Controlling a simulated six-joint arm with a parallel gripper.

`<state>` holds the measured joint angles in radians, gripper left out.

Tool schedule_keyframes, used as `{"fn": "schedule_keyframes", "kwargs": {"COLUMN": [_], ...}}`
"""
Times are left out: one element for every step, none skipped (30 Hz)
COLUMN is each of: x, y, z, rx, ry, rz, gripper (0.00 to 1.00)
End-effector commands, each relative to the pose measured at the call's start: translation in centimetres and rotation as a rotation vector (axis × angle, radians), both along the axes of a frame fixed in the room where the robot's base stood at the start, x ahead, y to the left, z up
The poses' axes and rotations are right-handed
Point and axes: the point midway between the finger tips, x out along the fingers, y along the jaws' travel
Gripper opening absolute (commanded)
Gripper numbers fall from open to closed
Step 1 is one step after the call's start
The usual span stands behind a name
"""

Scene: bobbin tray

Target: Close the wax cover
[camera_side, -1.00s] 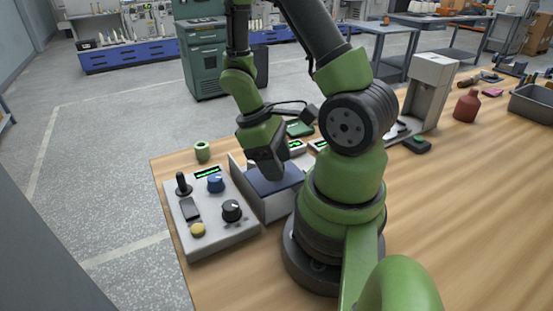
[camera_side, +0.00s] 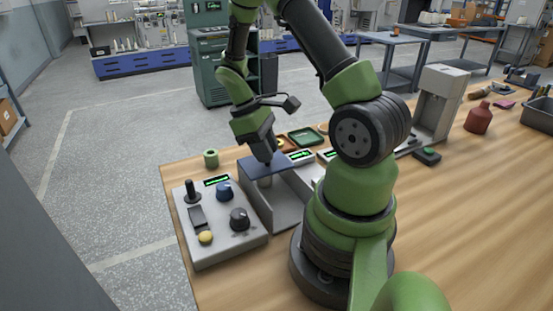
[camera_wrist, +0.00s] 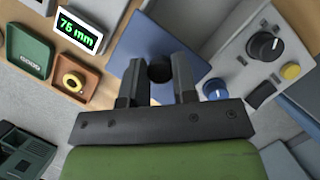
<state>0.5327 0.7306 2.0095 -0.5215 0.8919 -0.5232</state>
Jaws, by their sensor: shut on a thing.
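The wax cover is a flat dark blue panel (camera_side: 254,170) in the side view, at the far end of an open-fronted grey-white box (camera_side: 288,205). It also shows in the wrist view (camera_wrist: 140,62), with a dark round knob (camera_wrist: 160,71) on it. My gripper (camera_side: 269,158) reaches down to the panel from above. In the wrist view the two fingers of my gripper (camera_wrist: 158,80) stand on either side of the knob and are shut on it.
A control box (camera_side: 220,222) with knobs and a joystick stands left of the grey box. A green tray (camera_wrist: 28,55), a brown tray (camera_wrist: 75,83) and a 75 mm display (camera_wrist: 78,32) lie close by.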

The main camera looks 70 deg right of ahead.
Motion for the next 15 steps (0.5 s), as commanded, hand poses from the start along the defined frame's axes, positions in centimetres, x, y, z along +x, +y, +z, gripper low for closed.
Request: {"fn": "schedule_keyframes", "kwargs": {"x": [0.48, 0.64, 0.78, 0.88, 0.95, 1.0, 1.02, 1.04, 1.06, 1.07, 1.08, 1.09, 1.09, 1.09, 1.09], "y": [-0.38, -0.54, -0.7, -0.8, -0.86, -0.92, -0.95, -0.96, -0.98, -1.0, -1.01, -1.03, -1.04, -1.05, -1.06], "z": [-0.06, -0.05, -0.04, -0.04, -0.03, -0.01, -0.01, 0.0, 0.0, 0.01, 0.01, 0.01, 0.02, 0.02, 0.02], "rx": [0.0, 0.0, 0.001, 0.001, 0.001, 0.001, 0.001, 0.0, -0.001, -0.002, -0.002, -0.003, -0.003, -0.003, -0.004], "ry": [-0.005, -0.005, -0.004, -0.005, -0.005, -0.005, -0.006, -0.006, -0.007, -0.008, -0.009, -0.01, -0.01, -0.01, -0.01], "rz": [0.0, 0.0, 0.001, 0.001, 0.001, 0.002, 0.002, 0.002, 0.004, 0.004, 0.005, 0.006, 0.006, 0.006, 0.007], "gripper": [0.0, 0.0, 0.0, 0.0, 0.0, 0.0, 0.0, 0.0, 0.0, 0.0, 0.0, 0.0, 0.0, 0.0, 0.36]}}
